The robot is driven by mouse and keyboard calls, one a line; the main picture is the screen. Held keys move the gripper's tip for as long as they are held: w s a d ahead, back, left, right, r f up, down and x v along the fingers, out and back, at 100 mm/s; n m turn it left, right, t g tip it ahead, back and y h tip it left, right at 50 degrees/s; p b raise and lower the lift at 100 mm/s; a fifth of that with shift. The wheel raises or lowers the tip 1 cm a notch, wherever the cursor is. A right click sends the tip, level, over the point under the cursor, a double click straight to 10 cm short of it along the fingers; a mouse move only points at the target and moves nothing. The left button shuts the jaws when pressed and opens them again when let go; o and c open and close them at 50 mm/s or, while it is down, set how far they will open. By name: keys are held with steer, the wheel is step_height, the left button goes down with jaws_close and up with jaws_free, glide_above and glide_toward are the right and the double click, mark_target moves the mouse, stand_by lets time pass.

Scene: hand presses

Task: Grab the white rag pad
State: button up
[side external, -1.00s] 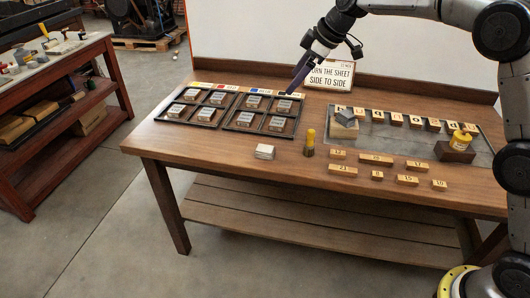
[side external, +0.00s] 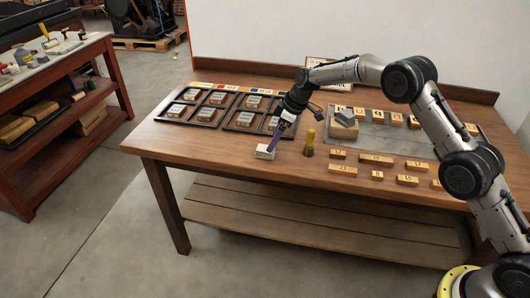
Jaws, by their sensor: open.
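The white rag pad (side external: 262,154) is a small pale block lying on the front part of the wooden table, left of the yellow-handled brush. My gripper (side external: 271,148) points down at its right end, with the purple fingers right at the pad. The fingers are open. From this side I cannot tell whether they touch the pad or straddle it.
A brush with a yellow handle (side external: 309,140) stands upright close to the right of my gripper. Dark divided trays (side external: 222,121) with small blocks lie behind and left. Numbered wooden blocks (side external: 376,160) spread to the right. Bare table lies left of the pad.

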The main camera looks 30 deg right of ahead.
mark_target(265, 152)
steer(key=shift+d+x, duration=0.2)
steer(key=shift+x, duration=1.2)
steer(key=shift+d+x, duration=0.15)
steer(key=shift+x, duration=1.25)
steer(key=shift+s+f, duration=0.1)
steer(key=c, duration=1.4)
steer(key=shift+c, duration=0.2)
